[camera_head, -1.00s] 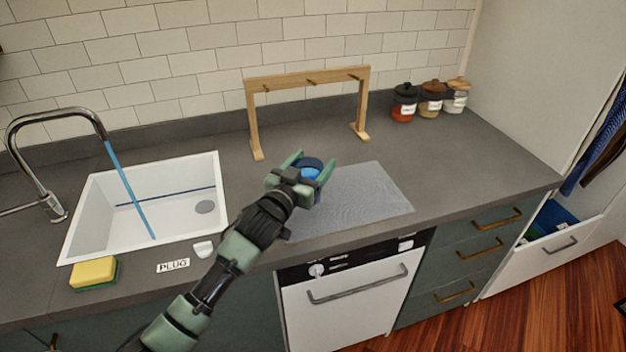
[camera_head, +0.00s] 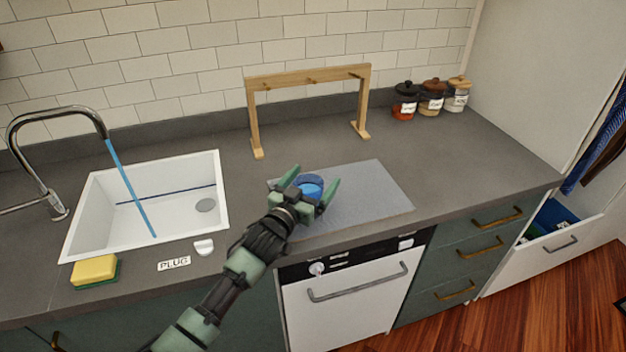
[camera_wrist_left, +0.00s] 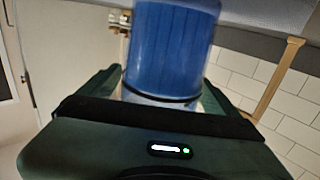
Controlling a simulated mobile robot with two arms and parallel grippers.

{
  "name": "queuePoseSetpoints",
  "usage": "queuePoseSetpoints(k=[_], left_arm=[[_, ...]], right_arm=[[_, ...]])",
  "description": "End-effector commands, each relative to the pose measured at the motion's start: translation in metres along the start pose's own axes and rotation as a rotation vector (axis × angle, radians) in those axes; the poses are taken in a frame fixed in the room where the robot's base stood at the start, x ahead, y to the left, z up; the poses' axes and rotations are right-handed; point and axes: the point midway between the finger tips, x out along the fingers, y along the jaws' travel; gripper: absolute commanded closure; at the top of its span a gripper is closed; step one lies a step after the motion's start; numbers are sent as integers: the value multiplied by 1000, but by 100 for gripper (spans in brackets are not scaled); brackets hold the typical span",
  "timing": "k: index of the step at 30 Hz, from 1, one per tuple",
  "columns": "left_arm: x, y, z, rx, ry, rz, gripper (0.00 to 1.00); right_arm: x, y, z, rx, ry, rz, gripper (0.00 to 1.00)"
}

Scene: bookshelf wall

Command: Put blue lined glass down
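The blue lined glass (camera_head: 309,186) stands over the grey textured mat (camera_head: 372,190) on the counter, apparently resting on it. My left gripper (camera_head: 310,188) is around the glass, with its green fingers spread on either side. The fingers look open, with small gaps to the glass. In the left wrist view the blue glass (camera_wrist_left: 172,45) fills the space between the fingers, with a dark ring near its lower end there. The underside of the glass is hidden in the head view. My right gripper is not in view.
A wooden rack (camera_head: 310,78) stands behind the mat. Several lidded jars (camera_head: 432,97) are at the back right. The white sink (camera_head: 90,215), tap and yellow sponge (camera_head: 94,270) are at the left. The counter right of the mat is clear.

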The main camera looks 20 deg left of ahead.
Motion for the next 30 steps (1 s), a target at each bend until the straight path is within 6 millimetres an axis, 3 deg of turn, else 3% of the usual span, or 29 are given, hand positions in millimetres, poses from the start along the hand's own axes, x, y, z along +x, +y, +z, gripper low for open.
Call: queuePoseSetpoints(k=[11, 24, 30], left_arm=[[-5, 0, -1, 0, -1, 0, 9], [-92, 0, 0, 1, -2, 0, 9], [-115, 0, -1, -1, -1, 0, 9]], right_arm=[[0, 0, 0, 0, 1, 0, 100], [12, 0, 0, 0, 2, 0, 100], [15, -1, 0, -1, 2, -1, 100]])
